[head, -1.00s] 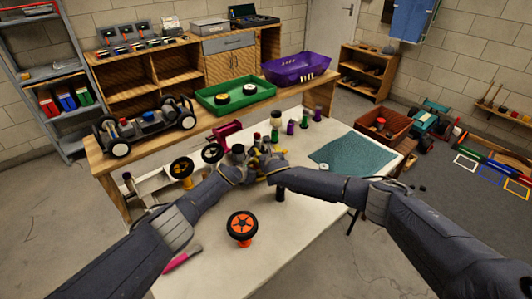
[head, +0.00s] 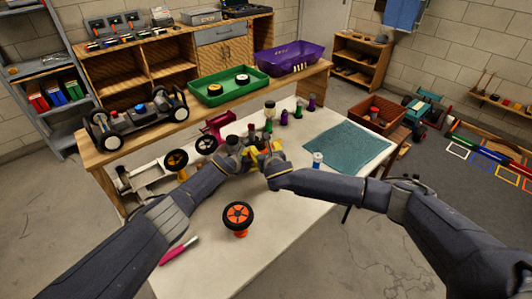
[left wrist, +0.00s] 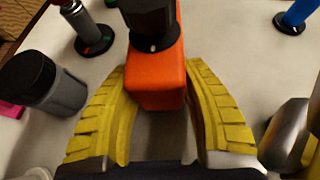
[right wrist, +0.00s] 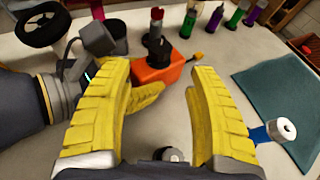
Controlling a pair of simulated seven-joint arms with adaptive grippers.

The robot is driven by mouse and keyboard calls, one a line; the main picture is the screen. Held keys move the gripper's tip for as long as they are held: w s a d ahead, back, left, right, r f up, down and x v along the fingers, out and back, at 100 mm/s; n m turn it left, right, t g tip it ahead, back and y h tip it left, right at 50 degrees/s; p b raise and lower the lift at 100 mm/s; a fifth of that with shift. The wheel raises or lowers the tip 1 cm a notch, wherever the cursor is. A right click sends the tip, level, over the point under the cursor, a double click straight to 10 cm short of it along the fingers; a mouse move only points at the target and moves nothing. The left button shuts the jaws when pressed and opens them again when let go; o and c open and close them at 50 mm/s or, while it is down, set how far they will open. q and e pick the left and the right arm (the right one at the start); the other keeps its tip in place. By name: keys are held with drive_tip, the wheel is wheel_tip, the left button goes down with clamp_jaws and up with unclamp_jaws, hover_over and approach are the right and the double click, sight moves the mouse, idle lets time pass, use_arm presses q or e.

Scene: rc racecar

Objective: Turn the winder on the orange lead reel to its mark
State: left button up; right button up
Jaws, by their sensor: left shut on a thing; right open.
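The orange lead reel (left wrist: 155,80) is a small orange box with a black winder (left wrist: 150,20) on top; a short white line shows at the winder's base. My left gripper (left wrist: 157,88) is shut on the reel's body, with a yellow finger on each side. In the right wrist view the reel (right wrist: 152,82) stands beyond the fingertips, with its black winder (right wrist: 157,52) upright and a yellow-tipped lead at its right. My right gripper (right wrist: 162,72) is open and empty, close to the reel. In the head view the grippers largely hide the reel.
A blue and white bottle (head: 317,160) stands right of the grippers, before a teal mat (head: 348,145). Several small bottles stand behind. A dark grey pot (left wrist: 45,82) is close to my left gripper. An orange-hubbed wheel (head: 238,216) stands on the near table, which has free room.

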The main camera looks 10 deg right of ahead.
sight(260, 141)
drive_tip(key=shift+v, duration=1.25)
drive_tip(key=shift+r, duration=0.1)
drive_tip(key=w+d+n+g+y, duration=0.1)
drive_tip(key=w+d+n+y, duration=0.15)
drive_tip(key=w+d, duration=0.55)
drive_tip(key=w+a+f+n+y, duration=0.1)
drive_tip(key=a, duration=0.1)
drive_tip(key=w+a+f+n+g+y, duration=0.1)
drive_tip(key=a+f+n+y, duration=0.1)
drive_tip(key=a, duration=0.1)
drive_tip(key=w+a+f+n+g+y, duration=0.1)
drive_tip(key=w+a+y, duration=0.1)
drive_tip(key=a, duration=0.1)
drive_tip(key=shift+a+f+n+y, duration=0.2)
drive_tip(key=shift+n+y, duration=0.05)
drive_tip(key=shift+n, duration=0.1)
